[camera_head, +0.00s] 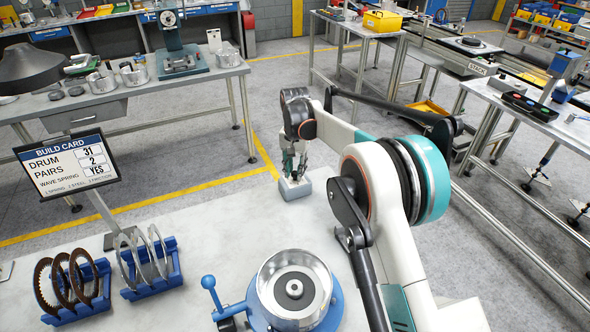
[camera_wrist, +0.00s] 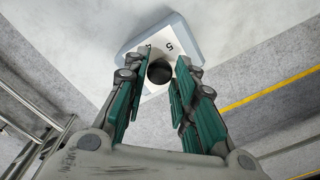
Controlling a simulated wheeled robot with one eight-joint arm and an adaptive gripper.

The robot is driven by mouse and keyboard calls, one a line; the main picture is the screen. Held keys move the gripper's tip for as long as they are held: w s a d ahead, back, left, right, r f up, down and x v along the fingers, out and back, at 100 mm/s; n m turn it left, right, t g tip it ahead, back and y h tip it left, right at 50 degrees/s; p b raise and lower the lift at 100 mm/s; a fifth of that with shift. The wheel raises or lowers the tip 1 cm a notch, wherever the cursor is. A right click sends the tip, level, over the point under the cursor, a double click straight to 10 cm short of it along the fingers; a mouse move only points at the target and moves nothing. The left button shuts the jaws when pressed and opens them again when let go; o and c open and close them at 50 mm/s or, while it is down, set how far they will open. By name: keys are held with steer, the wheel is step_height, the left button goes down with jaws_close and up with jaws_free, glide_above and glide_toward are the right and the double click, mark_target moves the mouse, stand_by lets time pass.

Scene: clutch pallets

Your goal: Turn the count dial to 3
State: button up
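The count dial (camera_head: 293,190) is a small grey box at the far edge of the near table. In the wrist view the same box (camera_wrist: 185,34) has a white face with a round black knob (camera_wrist: 160,73). A "5" shows on the face right of the knob, and a partly covered mark shows to the left. The pointer and other numbers are hidden or not legible. My gripper (camera_head: 293,173) is over the box, pointing down. In the wrist view its green-padded fingers (camera_wrist: 160,66) are spread on either side of the knob, with narrow gaps visible.
A build card (camera_head: 68,166) reads drum 31, pairs 2, wave spring yes. A blue rack of brown rings (camera_head: 78,292), a blue rack of steel rings (camera_head: 150,272) and a blue-based drum (camera_head: 295,288) with a blue-knobbed lever (camera_head: 208,282) stand nearer. The tabletop left of the dial is clear.

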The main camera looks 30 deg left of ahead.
mark_target(295, 172)
steer(key=shift+o, duration=1)
step_height(295, 172, up, 12)
